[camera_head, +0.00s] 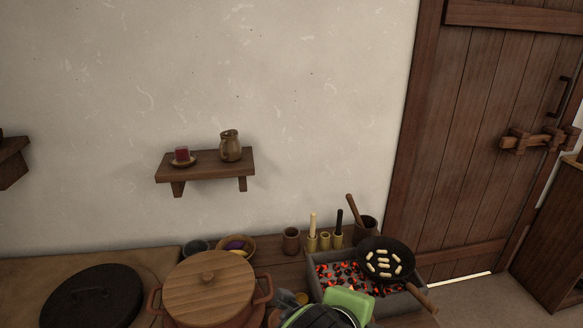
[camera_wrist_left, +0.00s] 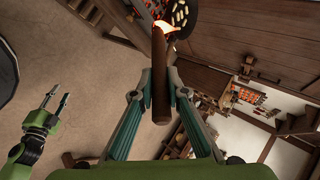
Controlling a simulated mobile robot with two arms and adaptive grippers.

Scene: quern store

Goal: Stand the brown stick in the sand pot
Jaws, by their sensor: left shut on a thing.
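My left gripper (camera_wrist_left: 159,95) is shut on the brown stick (camera_wrist_left: 160,78) in the left wrist view. The stick runs lengthwise between the fingers, with a bright orange-white patch at its far end; I cannot tell whether that is flame. The head view shows green and dark parts of my arm (camera_head: 347,302) low in the picture, in front of the coals; the held stick is not clear there. Another brown stick (camera_head: 353,207) leans in a dark brown pot (camera_head: 368,224) at the back. I cannot tell which vessel holds sand. My right gripper (camera_wrist_left: 60,93) is open and empty.
A coal tray (camera_head: 320,272) glows, with a black pan (camera_head: 385,246) over it. Holders with a pale stick (camera_head: 312,224) and a black stick (camera_head: 339,219), a brown cup (camera_head: 291,240) and a bowl (camera_head: 236,243) stand behind. A lidded pot (camera_head: 208,290) is left.

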